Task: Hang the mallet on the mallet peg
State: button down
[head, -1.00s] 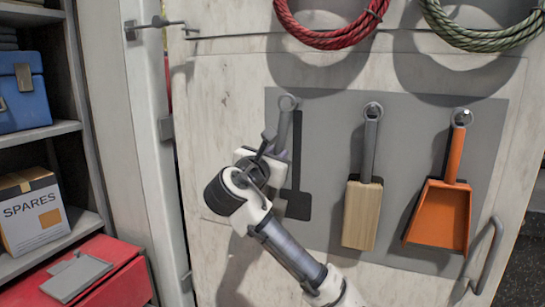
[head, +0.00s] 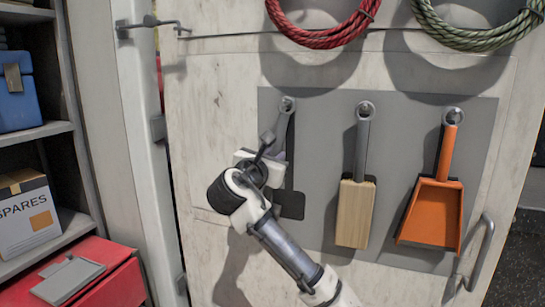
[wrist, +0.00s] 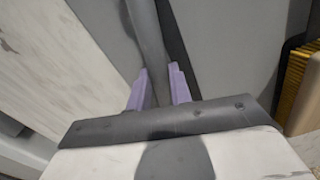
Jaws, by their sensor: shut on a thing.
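The mallet shows mainly as a grey handle (head: 282,130) with a ring at its top, in front of the grey tool board (head: 325,210) at its left end. The ring overlaps the mallet peg (head: 288,104) in the head view; I cannot tell whether it is around the peg. My gripper (head: 265,155) is shut on the handle below the ring. In the wrist view the purple fingers (wrist: 160,85) stand either side of the grey handle (wrist: 148,40). The handle leans slightly, its top to the right. The mallet's lower part is hidden behind my gripper; a dark tool outline shows beside it.
A wooden brush (head: 355,212) and an orange dustpan (head: 433,212) hang to the right. Red (head: 318,38) and green (head: 475,38) cable coils hang above. A door handle (head: 478,250) sticks out at lower right. Shelves with a spares box (head: 22,220) stand left.

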jog(key=c, duration=1.2)
grip_release()
jog(key=shift+s+a, duration=0.1)
